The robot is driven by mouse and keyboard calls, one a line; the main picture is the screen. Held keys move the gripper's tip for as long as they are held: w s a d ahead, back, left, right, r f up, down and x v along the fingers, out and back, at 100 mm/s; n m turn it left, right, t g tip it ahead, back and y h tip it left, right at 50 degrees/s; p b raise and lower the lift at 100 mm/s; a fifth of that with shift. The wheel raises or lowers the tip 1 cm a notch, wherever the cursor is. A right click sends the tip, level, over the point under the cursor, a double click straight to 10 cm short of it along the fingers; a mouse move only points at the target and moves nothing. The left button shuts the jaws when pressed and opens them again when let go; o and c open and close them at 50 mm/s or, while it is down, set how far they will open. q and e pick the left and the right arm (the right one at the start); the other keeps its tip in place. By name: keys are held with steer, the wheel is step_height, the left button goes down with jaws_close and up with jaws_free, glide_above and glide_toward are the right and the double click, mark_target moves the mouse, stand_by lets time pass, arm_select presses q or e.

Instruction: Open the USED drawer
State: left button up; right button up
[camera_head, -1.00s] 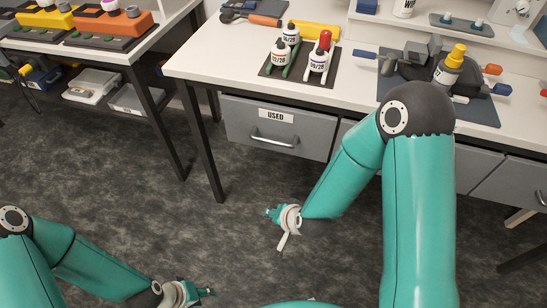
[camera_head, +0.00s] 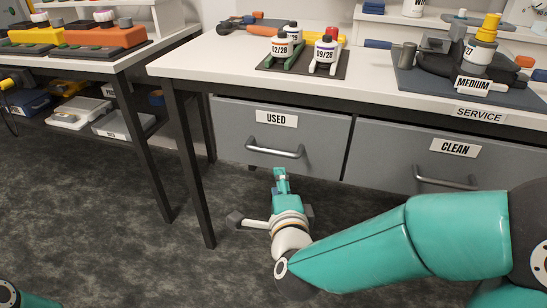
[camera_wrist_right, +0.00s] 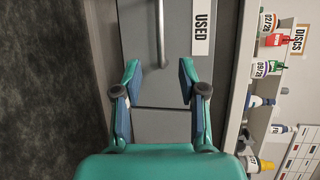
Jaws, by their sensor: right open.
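The USED drawer (camera_head: 235,130) is a grey front under the left part of the bench, with a white USED label and a silver bar handle (camera_head: 275,150). It looks shut, flush with its neighbour. My right gripper (camera_head: 281,180) is just below and in front of the handle, apart from it. In the right wrist view the right gripper (camera_wrist_right: 157,88) is open and empty, its fingers spread. The handle (camera_wrist_right: 160,40) shows beyond the fingertips, between their lines, and the USED label (camera_wrist_right: 202,33) lies right of it. My left gripper is not in view.
The CLEAN drawer (camera_head: 400,165) with its own handle is to the right. The bench's dark leg (camera_head: 190,170) stands left of the USED drawer. Labelled bottles stand on a dark mat (camera_head: 335,70) above. A second bench (camera_head: 135,60) is at left. Floor in front is free.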

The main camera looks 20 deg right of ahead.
mark_target(272, 150)
steer(key=b+x, duration=0.1)
steer(key=x, duration=1.4)
steer(key=shift+w+f, duration=0.1)
steer(key=shift+f, duration=0.05)
jaws_close()
